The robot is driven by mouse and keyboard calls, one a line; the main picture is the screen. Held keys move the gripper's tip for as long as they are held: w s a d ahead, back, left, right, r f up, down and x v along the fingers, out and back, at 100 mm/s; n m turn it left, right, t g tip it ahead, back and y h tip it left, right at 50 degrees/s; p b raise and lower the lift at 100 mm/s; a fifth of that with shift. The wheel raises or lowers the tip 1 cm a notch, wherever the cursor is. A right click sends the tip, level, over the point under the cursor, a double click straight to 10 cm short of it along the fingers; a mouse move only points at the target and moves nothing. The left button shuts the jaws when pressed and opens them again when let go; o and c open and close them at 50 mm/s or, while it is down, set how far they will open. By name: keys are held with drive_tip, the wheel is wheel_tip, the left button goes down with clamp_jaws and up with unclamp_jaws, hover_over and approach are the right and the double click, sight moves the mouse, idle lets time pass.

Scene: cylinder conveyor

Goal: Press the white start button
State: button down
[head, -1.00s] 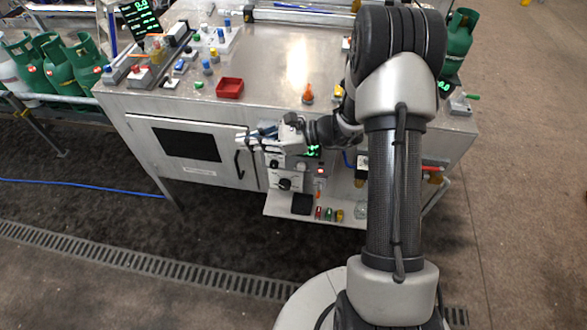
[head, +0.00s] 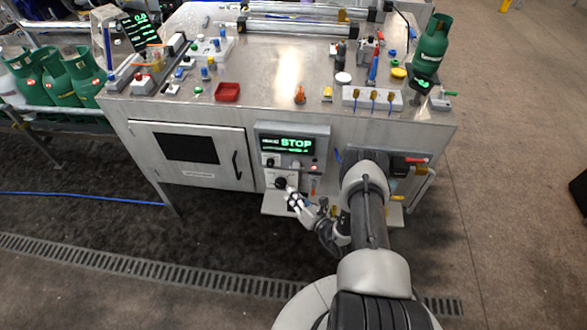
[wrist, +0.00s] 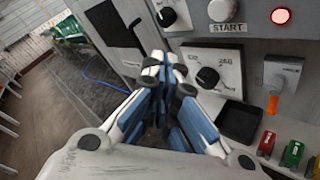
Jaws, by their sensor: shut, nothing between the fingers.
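The white start button (wrist: 222,10) is a round cap above a START label, at the top of the wrist view. It sits on the grey control panel, between a black knob and a lit red lamp. My gripper (wrist: 168,72) is shut and empty, with its white and blue fingers together. In the wrist view its tips lie below and left of the button, apart from it in the picture. In the head view my gripper (head: 293,199) is low in front of the panel, by the lower knob (head: 281,183).
The panel display (head: 288,145) reads STOP. Below are the lower dial (wrist: 208,77), a black tray (wrist: 238,121), an orange-tipped lever (wrist: 272,104) and small coloured blocks on a shelf. The cabinet door (head: 190,155) is left of the panel. Green gas cylinders stand far left.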

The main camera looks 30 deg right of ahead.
sight(296, 165)
drive_tip(key=shift+d, duration=0.1)
idle(0.3)
drive_tip(key=w+d+b, duration=0.4)
drive_tip(key=w, duration=0.3)
drive_tip(key=shift+w+d, duration=0.15)
drive_tip(key=shift+d, duration=0.25)
drive_tip(key=shift+f+b, duration=0.1)
drive_tip(key=shift+b, duration=0.25)
idle(0.9)
drive_tip(key=shift+w+d+b, duration=0.2)
drive_tip(key=shift+w+b, duration=0.1)
drive_tip(key=shift+w+d+b, duration=0.3)
drive_tip(key=shift+w+b, duration=0.1)
drive_tip(key=shift+b, duration=0.1)
idle(0.6)
idle(0.3)
drive_tip(key=shift+s+a+p, duration=0.4)
drive_tip(key=shift+s+a, duration=0.1)
drive_tip(key=shift+s, duration=0.25)
